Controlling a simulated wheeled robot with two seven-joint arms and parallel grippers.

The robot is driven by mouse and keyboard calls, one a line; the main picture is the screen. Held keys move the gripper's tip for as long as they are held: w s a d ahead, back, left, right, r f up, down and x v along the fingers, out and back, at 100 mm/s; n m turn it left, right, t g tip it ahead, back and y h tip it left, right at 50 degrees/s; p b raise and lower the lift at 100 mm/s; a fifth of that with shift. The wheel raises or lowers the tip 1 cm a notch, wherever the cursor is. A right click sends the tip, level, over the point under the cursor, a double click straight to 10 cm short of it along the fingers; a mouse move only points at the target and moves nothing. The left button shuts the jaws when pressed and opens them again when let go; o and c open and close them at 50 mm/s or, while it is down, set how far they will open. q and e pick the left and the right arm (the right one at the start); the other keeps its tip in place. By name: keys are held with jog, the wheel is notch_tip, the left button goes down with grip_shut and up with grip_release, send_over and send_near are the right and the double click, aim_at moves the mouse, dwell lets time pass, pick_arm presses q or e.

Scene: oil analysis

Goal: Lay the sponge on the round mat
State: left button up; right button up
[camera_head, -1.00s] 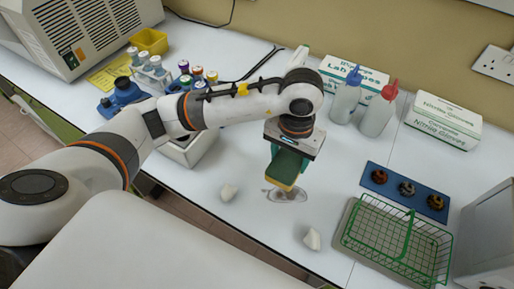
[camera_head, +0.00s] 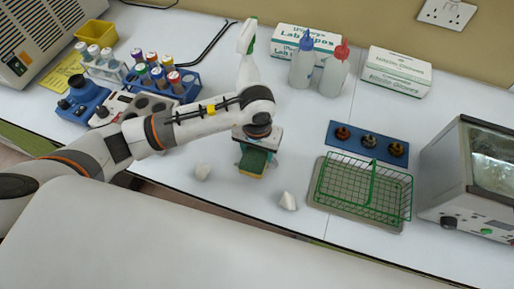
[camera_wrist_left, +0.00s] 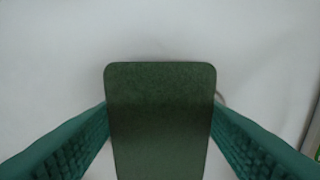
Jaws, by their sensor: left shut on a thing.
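The sponge (camera_head: 253,162), dark green on top with a yellow lower layer, is in my left gripper (camera_head: 257,150) over the white bench. The gripper is shut on it. In the left wrist view the sponge's green face (camera_wrist_left: 160,120) fills the middle, between the two teal fingers of the left gripper (camera_wrist_left: 160,140). I cannot tell whether the sponge touches the bench. I cannot make out a round mat in these views. My right gripper is not in view.
Crumpled white pieces (camera_head: 202,172) (camera_head: 288,201) lie on either side of the sponge. A green wire basket (camera_head: 375,190) stands on a grey rectangular mat (camera_head: 335,211) at right. Squeeze bottles (camera_head: 303,68) and a spray bottle (camera_head: 248,72) stand behind; a blue tube rack (camera_head: 187,88) is at left.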

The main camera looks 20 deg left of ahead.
pick_arm(q)
jog(key=shift+f, duration=0.2)
jog(key=o, duration=0.9)
jog(key=shift+r, duration=0.1)
